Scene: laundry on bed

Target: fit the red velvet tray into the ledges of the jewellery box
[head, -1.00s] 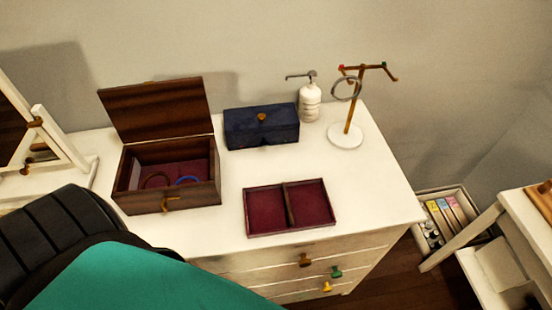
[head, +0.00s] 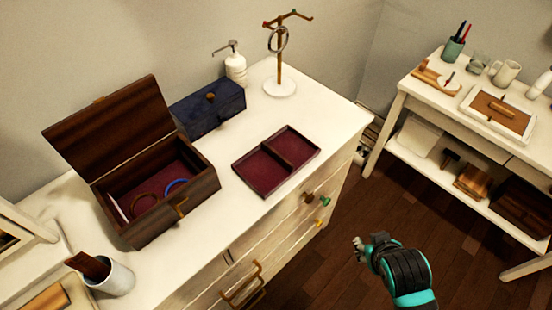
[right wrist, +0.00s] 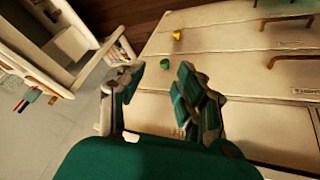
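The red velvet tray (head: 268,166), a shallow dark-wood frame with a divider and two red compartments, lies flat on the white dresser top near its front edge. The wooden jewellery box (head: 150,222) stands to its left with the lid (head: 112,125) open. Inside the box are a brownish ring (head: 144,204), a blue ring (head: 177,187) and red lining. My right gripper (head: 358,247) is off the dresser's front, to the right of and below the tray. In the right wrist view its fingers (right wrist: 162,75) are apart and empty. My left gripper is not in view.
A navy box (head: 208,110), a white pump bottle (head: 236,70) and a ring stand (head: 280,88) are behind the tray. A cup (head: 112,280) stands front left. Drawer handles (head: 243,285) stick out from the dresser. A side table (head: 440,95) is at right.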

